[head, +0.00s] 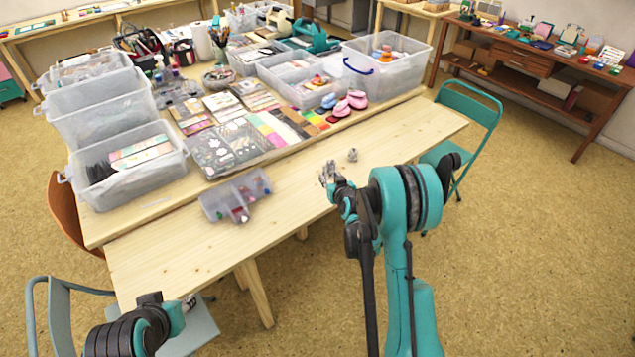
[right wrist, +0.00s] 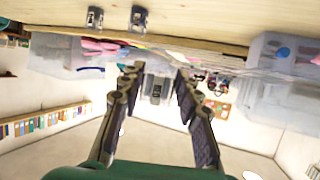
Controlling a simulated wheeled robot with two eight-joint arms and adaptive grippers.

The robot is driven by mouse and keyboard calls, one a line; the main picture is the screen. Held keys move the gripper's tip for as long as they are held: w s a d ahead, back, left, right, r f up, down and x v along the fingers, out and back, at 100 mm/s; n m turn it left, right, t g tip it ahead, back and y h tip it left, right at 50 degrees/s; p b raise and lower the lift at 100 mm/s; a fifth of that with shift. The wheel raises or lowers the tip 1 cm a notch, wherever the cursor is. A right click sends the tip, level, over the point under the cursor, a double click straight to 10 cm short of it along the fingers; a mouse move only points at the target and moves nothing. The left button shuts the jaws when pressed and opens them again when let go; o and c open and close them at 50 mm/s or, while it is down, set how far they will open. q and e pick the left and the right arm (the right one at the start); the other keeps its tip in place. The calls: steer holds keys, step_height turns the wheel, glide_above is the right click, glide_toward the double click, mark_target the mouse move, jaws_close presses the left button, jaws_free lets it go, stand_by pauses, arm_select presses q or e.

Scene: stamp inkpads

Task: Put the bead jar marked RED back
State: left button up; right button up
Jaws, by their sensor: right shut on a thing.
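My right gripper (head: 328,174) is over the front part of the wooden table. In the right wrist view its fingers (right wrist: 157,82) are shut on a small clear jar with a dark label (right wrist: 156,90), held upright between the tips. The label is too small to read. Two similar small jars, a left one (right wrist: 95,18) and a right one (right wrist: 138,18), show on the table in this view, which appears upside down. In the head view one small jar (head: 352,155) stands just beyond the right gripper. My left gripper (head: 189,303) is low at the front left, its fingers hardly visible.
A clear case with red and blue pieces (head: 237,196) lies on the wooden table (head: 172,262). Clear bins (head: 130,166) stand at the left, another (head: 385,72) at the back right. Ink pads and stamp sheets fill the middle. The table's front strip is mostly clear.

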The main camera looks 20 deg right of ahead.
steer(key=b, duration=0.4)
glide_above(309, 188)
step_height(309, 188, down, 7)
steer(key=shift+r, duration=0.15)
step_height(309, 188, down, 4)
steer(key=shift+b, duration=0.85)
steer(key=shift+r, duration=0.1)
steer(key=o, duration=1.2)
steer(key=shift+c, duration=0.2)
